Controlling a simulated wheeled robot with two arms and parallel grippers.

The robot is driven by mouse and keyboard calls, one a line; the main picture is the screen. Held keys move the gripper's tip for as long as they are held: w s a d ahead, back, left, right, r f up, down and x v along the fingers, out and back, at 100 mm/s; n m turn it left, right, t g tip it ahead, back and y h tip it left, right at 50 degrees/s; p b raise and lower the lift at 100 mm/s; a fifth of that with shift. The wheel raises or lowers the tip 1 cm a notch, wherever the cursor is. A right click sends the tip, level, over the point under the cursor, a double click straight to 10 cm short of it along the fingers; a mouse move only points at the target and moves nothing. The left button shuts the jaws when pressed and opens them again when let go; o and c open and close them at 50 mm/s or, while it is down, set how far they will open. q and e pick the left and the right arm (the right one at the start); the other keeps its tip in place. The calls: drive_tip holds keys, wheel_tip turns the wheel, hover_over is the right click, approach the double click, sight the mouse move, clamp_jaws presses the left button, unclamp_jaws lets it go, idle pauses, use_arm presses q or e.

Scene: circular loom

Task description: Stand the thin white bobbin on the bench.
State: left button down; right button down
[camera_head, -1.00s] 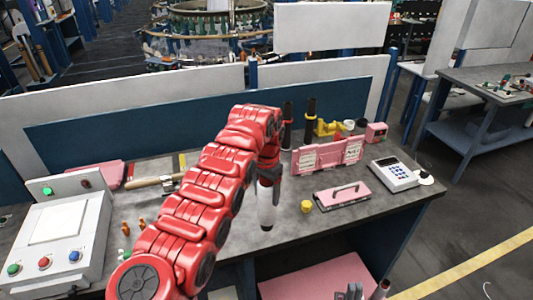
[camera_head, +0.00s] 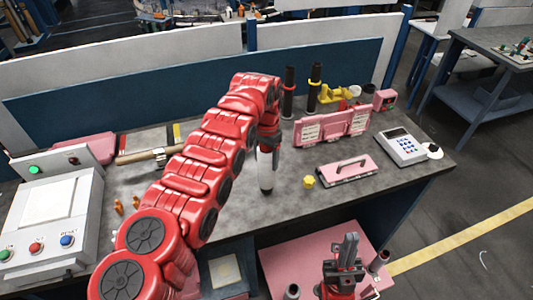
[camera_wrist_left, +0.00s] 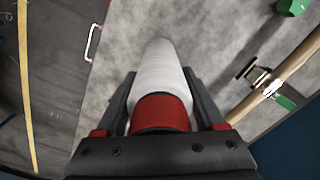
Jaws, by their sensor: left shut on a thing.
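A yellow knob (camera_head: 309,182) and a pink handled box (camera_head: 345,171) lie right of the bobbin. Two dark posts (camera_head: 288,92) stand behind, near a pink case (camera_head: 330,127). A control box (camera_head: 48,220) is at left. A pink surface (camera_head: 290,255) lies below the front edge.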

use_arm(q)
drive_tip(key=shift+s+r, duration=0.1)
idle(0.3)
drive_tip(key=shift+f+b, duration=0.4)
drive_tip(key=shift+f, duration=0.15)
unclamp_jaws()
